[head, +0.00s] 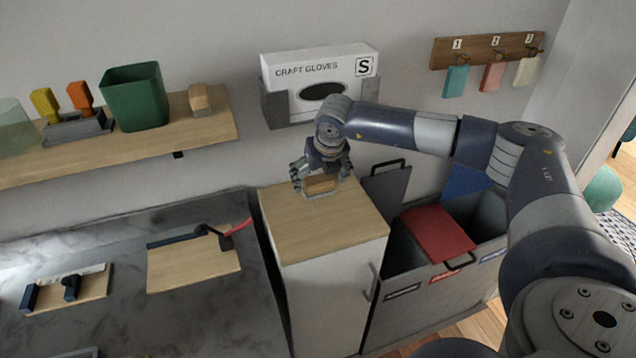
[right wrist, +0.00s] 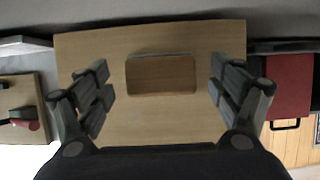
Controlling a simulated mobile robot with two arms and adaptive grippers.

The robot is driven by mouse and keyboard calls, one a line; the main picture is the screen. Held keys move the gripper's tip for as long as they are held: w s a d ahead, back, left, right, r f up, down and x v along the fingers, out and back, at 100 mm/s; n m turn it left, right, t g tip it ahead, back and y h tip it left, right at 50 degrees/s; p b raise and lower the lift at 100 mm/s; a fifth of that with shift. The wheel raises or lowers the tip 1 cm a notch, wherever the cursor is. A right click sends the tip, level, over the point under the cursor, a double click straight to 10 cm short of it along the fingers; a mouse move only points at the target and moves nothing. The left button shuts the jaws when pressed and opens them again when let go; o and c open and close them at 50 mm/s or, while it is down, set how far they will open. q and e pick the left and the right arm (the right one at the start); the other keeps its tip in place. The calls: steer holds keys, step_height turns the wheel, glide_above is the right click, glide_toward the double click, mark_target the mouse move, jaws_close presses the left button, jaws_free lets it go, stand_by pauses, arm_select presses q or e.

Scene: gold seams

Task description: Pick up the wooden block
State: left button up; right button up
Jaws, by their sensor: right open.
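The wooden block (head: 320,184) lies on the wooden top of a small cabinet (head: 325,228). In the right wrist view the block (right wrist: 161,74) is a brown rectangle on the lighter cabinet top (right wrist: 160,125). My right gripper (head: 321,188) is over the block, with its fingers pointing down. In the right wrist view my right gripper (right wrist: 162,92) is open, one finger on each side of the block, with a clear gap on both sides. My left gripper is not in view.
Bins stand right of the cabinet, one with a red lid (head: 438,233). A glove box (head: 320,75) hangs on the wall behind. A shelf (head: 215,131) with a green pot (head: 134,97) is at left. A dark counter (head: 205,310) with two boards lies left of the cabinet.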

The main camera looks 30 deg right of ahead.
steer(key=shift+f, duration=0.45)
steer(key=c, duration=1.2)
steer(key=shift+c, duration=0.2)
steer(key=shift+d+r, duration=0.1)
steer(key=shift+d, duration=0.05)
